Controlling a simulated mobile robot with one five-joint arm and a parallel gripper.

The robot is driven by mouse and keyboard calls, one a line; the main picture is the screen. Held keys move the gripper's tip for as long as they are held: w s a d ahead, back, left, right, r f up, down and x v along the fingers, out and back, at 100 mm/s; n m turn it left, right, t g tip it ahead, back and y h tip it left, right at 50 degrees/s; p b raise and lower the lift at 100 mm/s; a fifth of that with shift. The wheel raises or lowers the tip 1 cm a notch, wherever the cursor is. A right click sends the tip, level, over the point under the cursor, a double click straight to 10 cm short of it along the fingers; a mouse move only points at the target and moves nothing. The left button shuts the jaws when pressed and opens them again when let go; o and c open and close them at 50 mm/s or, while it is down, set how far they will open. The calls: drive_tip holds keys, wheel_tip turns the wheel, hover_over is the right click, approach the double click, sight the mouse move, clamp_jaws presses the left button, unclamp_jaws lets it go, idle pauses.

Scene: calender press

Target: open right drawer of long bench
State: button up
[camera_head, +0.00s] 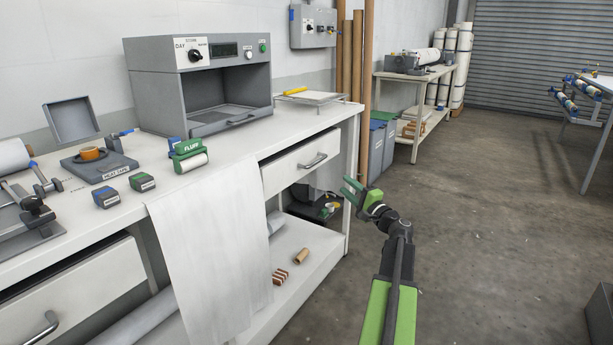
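The long white bench (225,140) runs along the left wall. A metal bar handle (313,161) is on that front. My gripper (348,187), with green fingers, is in front of and to the right of the drawer, lower than the handle and apart from it. The fingers look spread, with nothing between them. No part of the handle is hidden by my arm.
The bench's left drawer (60,305) shows a dark gap above its front. A white sheet (205,250) hangs over the bench edge between the drawers. A lower shelf (310,245) holds small rolls.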

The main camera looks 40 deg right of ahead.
sight(317, 162)
drive_tip(key=p+x, duration=0.1)
drive_tip(key=x, duration=0.5)
drive_tip(key=p+x, duration=0.1)
drive_tip(key=x, duration=0.5)
drive_tip(key=p+x, duration=0.1)
drive_tip(key=x, duration=0.5)
drive_tip(key=shift+a+r, duration=0.1)
drive_tip(key=shift+a, duration=0.15)
clamp_jaws()
idle(0.5)
